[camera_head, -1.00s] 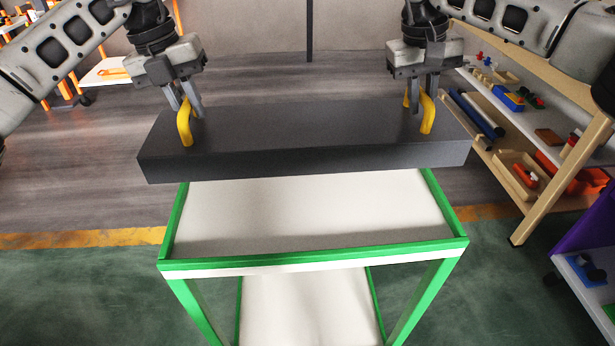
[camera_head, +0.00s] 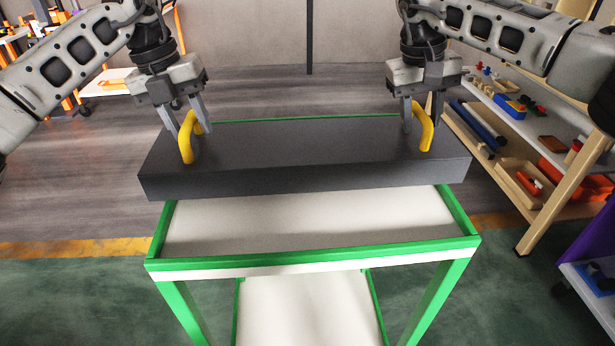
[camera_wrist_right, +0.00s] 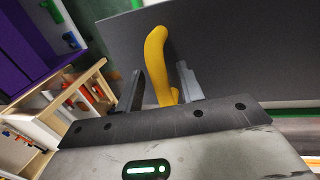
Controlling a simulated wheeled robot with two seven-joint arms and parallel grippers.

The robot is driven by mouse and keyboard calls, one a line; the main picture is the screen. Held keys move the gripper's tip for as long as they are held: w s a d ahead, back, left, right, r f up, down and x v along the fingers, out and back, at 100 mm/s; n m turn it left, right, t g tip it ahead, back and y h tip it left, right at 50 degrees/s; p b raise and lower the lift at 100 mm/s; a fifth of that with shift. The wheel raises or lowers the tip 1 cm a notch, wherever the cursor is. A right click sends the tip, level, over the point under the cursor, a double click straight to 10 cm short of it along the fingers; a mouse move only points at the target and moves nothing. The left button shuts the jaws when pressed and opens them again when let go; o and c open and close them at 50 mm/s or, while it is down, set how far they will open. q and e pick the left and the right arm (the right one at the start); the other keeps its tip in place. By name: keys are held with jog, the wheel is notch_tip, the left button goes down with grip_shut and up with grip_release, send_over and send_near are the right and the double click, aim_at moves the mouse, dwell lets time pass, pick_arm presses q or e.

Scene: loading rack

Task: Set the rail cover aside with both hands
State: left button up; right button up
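The rail cover (camera_head: 300,148) is a long dark grey slab with a yellow handle near each end. It lies level across the back part of a green-framed cart (camera_head: 310,255) and appears to rest on it, with its ends reaching past the cart's sides. My left gripper (camera_head: 188,128) is open, its fingers apart around the left yellow handle (camera_head: 186,140). My right gripper (camera_head: 421,120) is open around the right yellow handle (camera_head: 426,130). In the right wrist view, this handle (camera_wrist_right: 156,62) stands between the two spread fingers with gaps showing.
The front part of the cart's white top is bare. A wooden shelf rack (camera_head: 545,195) with trays and small parts stands at the right, near a purple unit (camera_head: 600,240). An orange-framed bench (camera_head: 105,82) is at the back left. The floor left of the cart is clear.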

pick_arm(q)
jog(key=shift+r, duration=0.15)
pick_arm(e)
jog(key=shift+a, duration=0.1)
pick_arm(q)
notch_tip(320, 180, up, 12)
jog(key=a, duration=0.2)
jog(key=shift+a+f, duration=0.15)
jog(key=shift+f, duration=0.1)
pick_arm(e)
notch_tip(320, 180, up, 12)
jog(key=a, duration=0.2)
jog(key=shift+a, duration=0.15)
jog(key=shift+f, duration=0.1)
